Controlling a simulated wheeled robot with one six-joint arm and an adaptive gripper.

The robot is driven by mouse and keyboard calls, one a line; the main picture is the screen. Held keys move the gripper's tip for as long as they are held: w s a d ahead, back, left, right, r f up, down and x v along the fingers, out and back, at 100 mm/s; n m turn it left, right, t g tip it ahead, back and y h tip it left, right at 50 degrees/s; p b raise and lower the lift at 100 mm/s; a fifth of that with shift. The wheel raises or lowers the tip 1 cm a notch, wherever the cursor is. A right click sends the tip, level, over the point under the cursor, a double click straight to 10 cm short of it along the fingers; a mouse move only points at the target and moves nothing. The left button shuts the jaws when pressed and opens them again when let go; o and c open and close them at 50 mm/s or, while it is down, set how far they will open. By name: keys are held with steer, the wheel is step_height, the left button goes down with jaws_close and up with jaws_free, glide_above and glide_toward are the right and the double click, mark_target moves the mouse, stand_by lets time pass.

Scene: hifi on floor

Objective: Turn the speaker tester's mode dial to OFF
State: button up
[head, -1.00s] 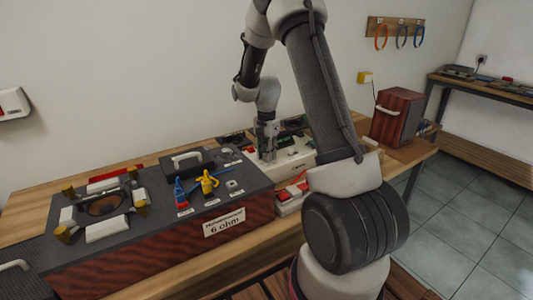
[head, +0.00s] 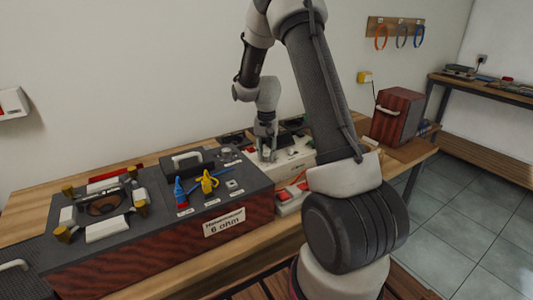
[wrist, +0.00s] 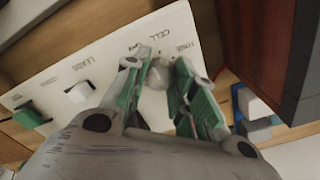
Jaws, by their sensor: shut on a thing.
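The speaker tester (head: 298,158) is a white box on the wooden bench, behind the dark speaker cabinet. In the wrist view its pale top panel (wrist: 105,50) carries printed labels, one reading CELL and another LEADS. The mode dial (wrist: 158,75) is a round grey knob between my fingertips. My gripper (wrist: 158,68) points down at the panel and is shut on the dial, one green-padded finger on each side. The dial's pointer and its exact setting cannot be made out. In the head view my gripper (head: 267,150) is over the tester, and the dial cannot be made out.
A grey-topped speaker cabinet (head: 150,262) marked 6 ohm lies in front, with blue and yellow tools on it. A red-brown box (head: 397,116) stands at the right.

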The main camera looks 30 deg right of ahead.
mark_target(267, 154)
steer(key=n, duration=1.2)
stand_by(0.7)
steer(key=o, duration=1.1)
steer(key=shift+c, duration=0.2)
steer(key=shift+r, duration=0.15)
step_height(267, 154, up, 12)
